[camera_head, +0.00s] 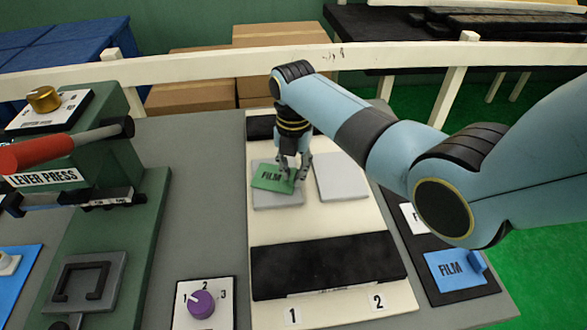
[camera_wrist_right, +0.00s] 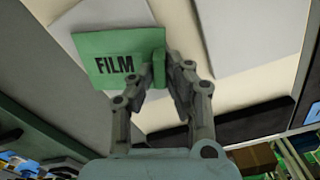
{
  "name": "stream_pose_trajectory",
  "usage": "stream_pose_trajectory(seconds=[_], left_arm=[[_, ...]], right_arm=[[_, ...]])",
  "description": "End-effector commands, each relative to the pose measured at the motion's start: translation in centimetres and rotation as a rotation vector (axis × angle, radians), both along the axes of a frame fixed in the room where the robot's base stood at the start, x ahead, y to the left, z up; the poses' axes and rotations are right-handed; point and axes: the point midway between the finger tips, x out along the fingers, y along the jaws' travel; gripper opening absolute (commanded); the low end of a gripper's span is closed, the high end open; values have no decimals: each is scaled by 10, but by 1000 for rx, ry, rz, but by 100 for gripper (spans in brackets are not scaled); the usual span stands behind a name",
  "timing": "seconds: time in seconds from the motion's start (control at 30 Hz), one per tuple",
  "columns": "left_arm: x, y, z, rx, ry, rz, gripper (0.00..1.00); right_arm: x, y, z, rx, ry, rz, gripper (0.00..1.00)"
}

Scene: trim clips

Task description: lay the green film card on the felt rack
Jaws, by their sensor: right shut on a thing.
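My right gripper (camera_head: 293,172) is shut on the upright tab of the green film card (camera_head: 270,177). The card is over the left grey pad (camera_head: 280,199) of a cream board (camera_head: 225,0); I cannot tell if it touches the pad. In the right wrist view the card (camera_wrist_right: 115,62) shows its FILM lettering, with the tab between the fingertips (camera_wrist_right: 165,68). The right grey pad (camera_head: 342,182) is bare. A black felt-like strip (camera_head: 328,264) lies across the board nearer me, above labels 1 and 2. I cannot tell which part is the felt rack. My left gripper is not in view.
A blue FILM card (camera_head: 448,268) with a tab sits on a dark tray at the right. A green lever press with a red handle (camera_head: 40,152) stands at the left. A purple knob (camera_head: 201,304) is at the front. The grey table between press and board is clear.

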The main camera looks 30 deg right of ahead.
Motion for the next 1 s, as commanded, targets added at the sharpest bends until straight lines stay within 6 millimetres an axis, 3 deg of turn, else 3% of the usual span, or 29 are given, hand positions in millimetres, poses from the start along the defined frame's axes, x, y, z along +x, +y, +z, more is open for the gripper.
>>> stream_pose_trajectory(seconds=[0.1, 0.13, 0.3, 0.67, 1.0], left_arm=[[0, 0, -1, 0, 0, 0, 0], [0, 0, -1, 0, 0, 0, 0], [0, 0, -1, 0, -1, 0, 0], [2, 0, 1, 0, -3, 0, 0], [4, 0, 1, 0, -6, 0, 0]], right_arm=[[0, 0, -2, 0, 0, 0, 0], [0, 0, -2, 0, 0, 0, 15], [0, 0, -2, 0, 0, 0, 37], [1, -1, 6, -1, -2, -1, 37], [2, -1, 75, -2, -6, -1, 37]])
